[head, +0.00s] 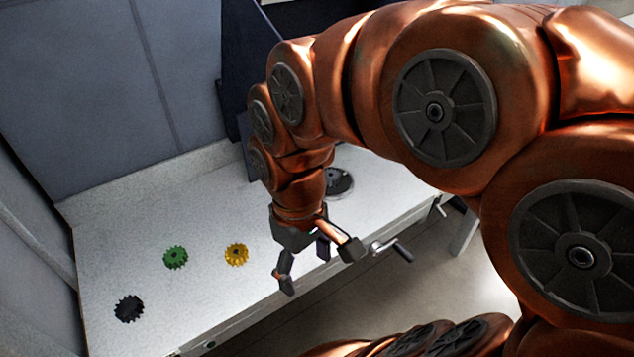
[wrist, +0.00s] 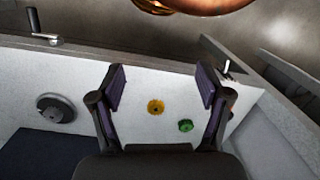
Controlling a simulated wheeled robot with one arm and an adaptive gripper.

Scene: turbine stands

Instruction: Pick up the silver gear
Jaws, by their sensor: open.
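No plainly silver gear stands out. A dark grey round stand (head: 345,191) is partly hidden behind my arm in the head view. In the wrist view this round stand (wrist: 43,101) is at the left, with a smaller grey round part (wrist: 54,114) on it that may be the silver gear; I cannot tell for sure. My gripper (head: 318,268) is open and empty above the front edge of the white table. In the wrist view my gripper (wrist: 161,78) has its fingers spread wide, with the yellow gear showing between them, apart from them.
A yellow gear (head: 236,254), a green gear (head: 175,257) and a black gear (head: 129,308) lie on the white table (head: 205,215), left of my gripper. A crank handle (head: 392,248) sticks out at the table's front. Grey walls stand behind and at left.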

